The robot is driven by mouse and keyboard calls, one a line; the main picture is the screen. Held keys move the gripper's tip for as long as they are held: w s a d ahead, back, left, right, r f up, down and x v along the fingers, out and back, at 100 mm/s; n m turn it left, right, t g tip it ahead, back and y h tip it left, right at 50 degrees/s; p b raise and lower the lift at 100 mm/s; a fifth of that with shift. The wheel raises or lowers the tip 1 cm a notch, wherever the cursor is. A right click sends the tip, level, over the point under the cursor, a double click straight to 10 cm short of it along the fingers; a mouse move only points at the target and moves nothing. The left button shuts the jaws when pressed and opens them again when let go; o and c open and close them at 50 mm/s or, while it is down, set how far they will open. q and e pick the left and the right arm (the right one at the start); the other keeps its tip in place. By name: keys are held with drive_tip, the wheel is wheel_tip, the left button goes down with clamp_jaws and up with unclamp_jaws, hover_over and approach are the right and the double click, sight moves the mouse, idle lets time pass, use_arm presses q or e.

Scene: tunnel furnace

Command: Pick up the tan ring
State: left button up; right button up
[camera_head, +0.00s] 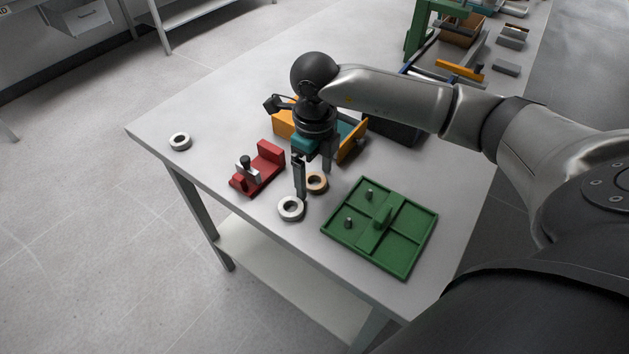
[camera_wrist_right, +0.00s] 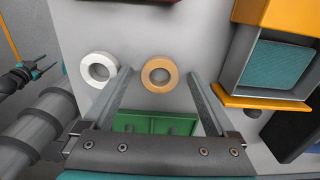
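The tan ring (camera_head: 323,184) lies flat on the grey table, between the green tray and a white-grey ring. My right gripper (camera_head: 313,184) points down over it, its fingers open on either side of the ring. In the right wrist view, the tan ring (camera_wrist_right: 147,75) shows between the tips of my right gripper (camera_wrist_right: 159,72), with clear gaps on both sides; nothing is held. Whether the fingertips reach down to the ring's height I cannot tell. My left gripper (camera_wrist_right: 40,70) appears small at the left edge of the wrist view, off the table; its opening is unclear.
A white-grey ring (camera_head: 291,216) lies close beside the tan ring; another (camera_head: 180,149) lies near the far left corner. The green tray (camera_head: 405,262) with pegs is to the right. A red fixture (camera_head: 270,155) stands left, and an orange bin (camera_head: 284,121) stands behind my gripper.

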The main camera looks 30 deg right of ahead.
drive_tip(key=c, duration=1.3)
